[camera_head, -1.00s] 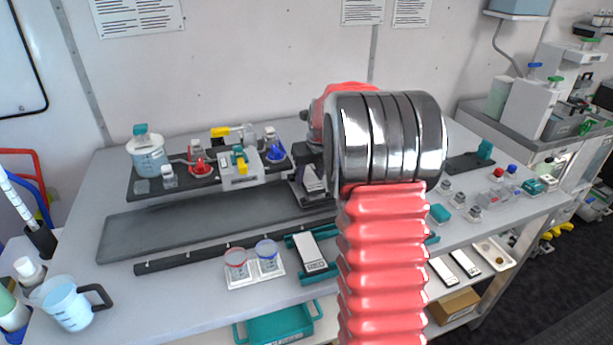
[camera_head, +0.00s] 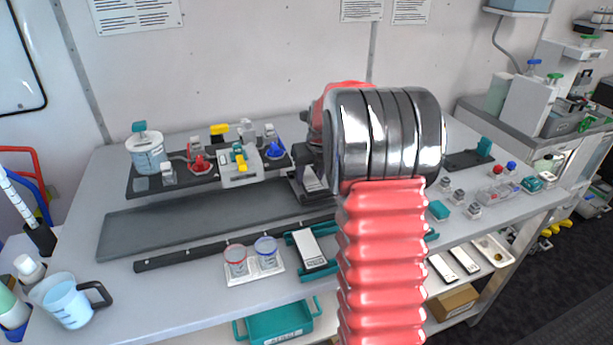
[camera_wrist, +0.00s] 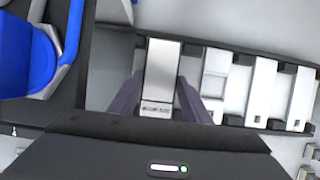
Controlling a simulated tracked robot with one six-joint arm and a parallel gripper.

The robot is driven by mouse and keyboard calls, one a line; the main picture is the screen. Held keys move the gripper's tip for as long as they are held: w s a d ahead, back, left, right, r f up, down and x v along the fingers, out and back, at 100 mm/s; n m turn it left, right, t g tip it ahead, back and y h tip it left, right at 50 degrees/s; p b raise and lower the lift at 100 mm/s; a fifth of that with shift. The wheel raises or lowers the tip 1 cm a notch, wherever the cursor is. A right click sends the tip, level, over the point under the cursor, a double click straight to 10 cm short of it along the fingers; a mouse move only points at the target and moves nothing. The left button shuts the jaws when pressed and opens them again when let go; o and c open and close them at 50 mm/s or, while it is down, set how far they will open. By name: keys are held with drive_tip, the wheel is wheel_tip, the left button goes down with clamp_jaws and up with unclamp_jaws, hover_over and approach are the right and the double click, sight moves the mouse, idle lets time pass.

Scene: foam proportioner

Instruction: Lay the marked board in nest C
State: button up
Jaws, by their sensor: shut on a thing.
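My gripper (camera_wrist: 160,108) is shut on a pale silver-white board (camera_wrist: 160,72), with one dark finger along each side of it. The board has a line of dark print at its near end. In the head view my gripper (camera_head: 310,182) is low over the back of the bench, partly hidden by my arm. The held board lies over or in a dark rack with several slots (camera_wrist: 250,122); I cannot tell whether it is seated. No nest letter is readable, so I cannot tell which is nest C. Another white board (camera_head: 312,248) lies in a teal cradle at the front.
To the right in the wrist view are more pale pieces (camera_wrist: 262,90) in the rack. A blue part (camera_wrist: 42,55) stands close at left. Left of my gripper in the head view is a fixture with red (camera_head: 200,163) and blue knobs. A long dark mat (camera_head: 200,222) is bare.

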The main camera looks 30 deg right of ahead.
drive_tip(key=o, duration=1.1)
drive_tip(key=shift+o, duration=0.6)
drive_tip(key=o, duration=0.3)
drive_tip(key=shift+s, duration=0.1)
drive_tip(key=shift+r, duration=0.15)
drive_tip(key=shift+r, duration=3.9)
